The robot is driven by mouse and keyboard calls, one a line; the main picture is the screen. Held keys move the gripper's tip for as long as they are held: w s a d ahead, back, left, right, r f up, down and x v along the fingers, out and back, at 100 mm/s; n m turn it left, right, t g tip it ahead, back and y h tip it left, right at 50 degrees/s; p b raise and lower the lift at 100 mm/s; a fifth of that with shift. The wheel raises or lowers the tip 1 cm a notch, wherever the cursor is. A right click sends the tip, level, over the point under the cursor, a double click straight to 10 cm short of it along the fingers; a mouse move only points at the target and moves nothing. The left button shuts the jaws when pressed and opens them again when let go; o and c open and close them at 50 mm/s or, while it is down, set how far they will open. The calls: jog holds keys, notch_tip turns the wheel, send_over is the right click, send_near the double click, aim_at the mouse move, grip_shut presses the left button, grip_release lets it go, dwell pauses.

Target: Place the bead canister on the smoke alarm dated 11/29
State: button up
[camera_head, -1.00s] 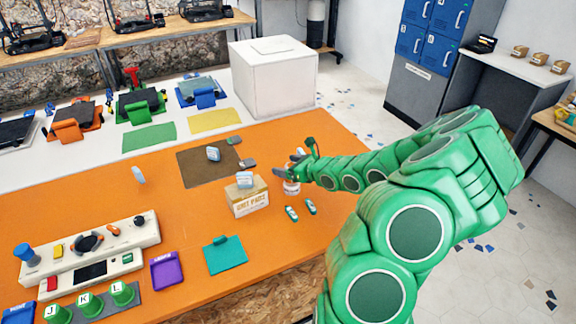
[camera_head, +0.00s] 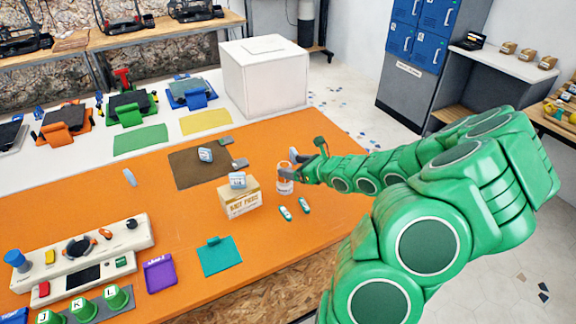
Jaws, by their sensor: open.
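A clear canister with an orange-pink band (camera_head: 285,180), which looks like the bead canister, stands upright on the orange table. My green gripper (camera_head: 295,163) is open at its upper right side. I cannot tell if it touches the canister. A small white and blue item (camera_head: 237,180) rests on the cardboard parts box (camera_head: 240,203), left of the canister. A similar item (camera_head: 205,155) stands on the brown mat (camera_head: 186,175). I cannot tell which things are smoke alarms, and no date is readable.
Two small white and green items (camera_head: 285,213) lie in front of the canister. Grey pieces (camera_head: 240,163) lie by the mat. A large white box (camera_head: 264,80) stands behind.

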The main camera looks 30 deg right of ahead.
jog(key=shift+v, duration=2.8)
jog(key=a+r+n+g+y, duration=0.2)
jog(key=a+r+n, duration=0.25)
jog(key=a, duration=0.35)
jog(key=a+r+n+g+y, duration=0.1)
jog(key=a+r+n+y, duration=0.1)
jog(key=a+r+n, duration=0.4)
jog(key=s+a+r+n+g, duration=0.1)
jog(key=s+a+n+g, duration=0.65)
jog(key=a, duration=0.65)
jog(key=s+a+n+g+h, duration=0.35)
jog(key=s+n, duration=0.45)
jog(key=s, duration=0.7)
jog(key=s+d+r+n+h, duration=0.2)
jog(key=s+d+n+h, duration=0.3)
jog(key=s+d, duration=0.3)
jog(key=s+h, duration=0.1)
jog(key=s, duration=0.2)
jog(key=shift+r, duration=0.4)
